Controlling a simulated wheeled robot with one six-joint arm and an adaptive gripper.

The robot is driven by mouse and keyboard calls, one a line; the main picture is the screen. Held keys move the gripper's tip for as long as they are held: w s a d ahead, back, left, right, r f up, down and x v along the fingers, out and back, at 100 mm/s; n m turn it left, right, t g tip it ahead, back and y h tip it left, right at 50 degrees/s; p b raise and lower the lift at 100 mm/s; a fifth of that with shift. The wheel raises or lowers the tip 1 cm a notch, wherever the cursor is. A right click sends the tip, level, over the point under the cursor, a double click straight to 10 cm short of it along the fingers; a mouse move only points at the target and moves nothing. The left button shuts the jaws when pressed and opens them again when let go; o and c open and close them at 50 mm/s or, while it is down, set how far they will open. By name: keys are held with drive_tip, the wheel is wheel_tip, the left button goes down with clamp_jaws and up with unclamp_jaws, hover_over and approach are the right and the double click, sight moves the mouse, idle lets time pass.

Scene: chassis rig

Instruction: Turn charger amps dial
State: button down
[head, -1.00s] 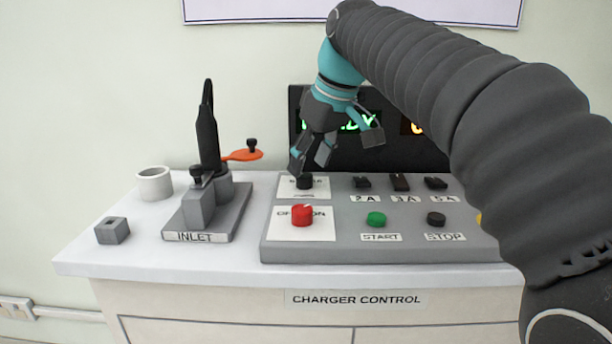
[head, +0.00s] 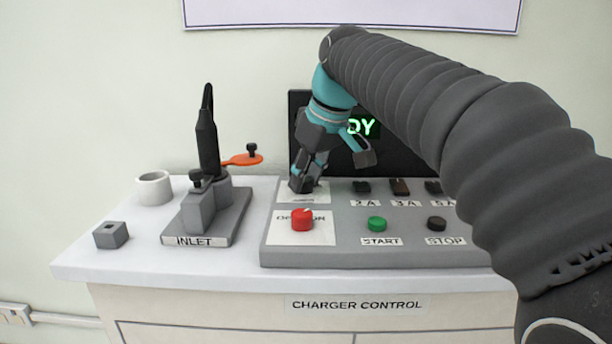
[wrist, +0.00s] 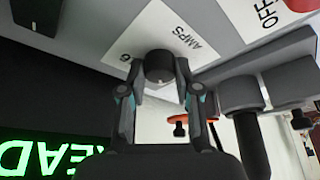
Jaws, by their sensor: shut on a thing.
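The amps dial is a black round knob on a white plate marked AMPS; in the wrist view the dial (wrist: 159,66) sits between my two fingers. My gripper (wrist: 160,75) is shut on it, one finger against each side. In the head view my gripper (head: 302,186) is down at the back left of the grey control panel (head: 400,258) and hides the dial. The white AMPS plate (head: 318,194) shows beside the fingertips.
A red knob (head: 302,220) stands just in front of my gripper. Green start (head: 377,223) and black stop (head: 437,223) buttons are to the right, with several small switches behind. The inlet stand (head: 230,220) holding a black plug (head: 207,140) is left. A dark display (head: 390,155) stands behind.

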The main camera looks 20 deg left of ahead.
drive_tip(key=shift+r, duration=0.1)
drive_tip(key=m+t+h+p, duration=0.1)
drive_tip(key=m, duration=0.2)
drive_tip(key=shift+s+a+p, duration=0.1)
drive_tip(key=shift+p, duration=0.25)
drive_tip(key=m+h, duration=0.1)
drive_tip(key=m, duration=0.1)
drive_tip(key=m+t, duration=0.1)
drive_tip(key=m, duration=0.2)
drive_tip(key=shift+m+h, duration=0.3)
drive_tip(key=shift+h, duration=0.1)
drive_tip(key=c, duration=0.8)
unclamp_jaws()
drive_tip(key=v, duration=1.2)
drive_tip(key=shift+a, duration=0.15)
